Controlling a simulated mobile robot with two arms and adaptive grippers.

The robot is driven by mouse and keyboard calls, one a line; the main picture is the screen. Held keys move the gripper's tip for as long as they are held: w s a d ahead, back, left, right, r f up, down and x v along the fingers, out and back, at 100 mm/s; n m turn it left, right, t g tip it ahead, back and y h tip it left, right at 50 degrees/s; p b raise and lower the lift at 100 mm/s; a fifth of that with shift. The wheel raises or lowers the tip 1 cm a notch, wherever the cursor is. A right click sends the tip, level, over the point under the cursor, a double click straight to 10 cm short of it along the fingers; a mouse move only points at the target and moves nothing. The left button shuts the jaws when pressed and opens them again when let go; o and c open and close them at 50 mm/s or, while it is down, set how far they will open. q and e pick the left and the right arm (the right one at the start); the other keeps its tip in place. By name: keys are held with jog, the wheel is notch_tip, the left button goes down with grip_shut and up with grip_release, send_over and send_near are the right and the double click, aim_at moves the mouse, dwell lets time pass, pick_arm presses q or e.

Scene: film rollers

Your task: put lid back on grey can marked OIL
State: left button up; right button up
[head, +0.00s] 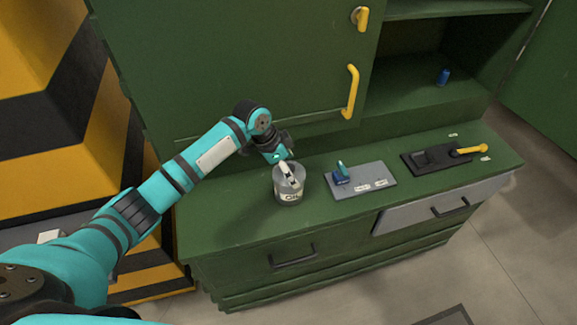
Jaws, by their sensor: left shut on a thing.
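The grey can (289,194) with dark lettering on a pale label stands upright on the green cabinet top, left of centre. My left gripper (289,175) reaches down from behind onto the can's top. Its fingers are shut on what appears to be the can's lid. The lid is mostly hidden by the fingers and is too small to make out clearly. I cannot tell whether it touches the rim. My right gripper is out of view.
A grey plate (372,183) with a blue and teal part lies right of the can. Further right is a black base with a yellow-handled lever (470,150). A yellow-handled cabinet door (240,60) rises behind. A grey drawer front (420,207) sits below; clear counter lies left of the can.

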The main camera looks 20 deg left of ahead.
pick_arm(q)
jog(key=shift+p, duration=0.35)
dwell(0.5)
dwell(0.3)
jog(key=o, duration=1.2)
jog(key=shift+c, duration=0.2)
jog(key=shift+r+p, duration=3.5)
jog(key=shift+p, duration=0.1)
jog(key=shift+c, duration=0.3)
grip_shut()
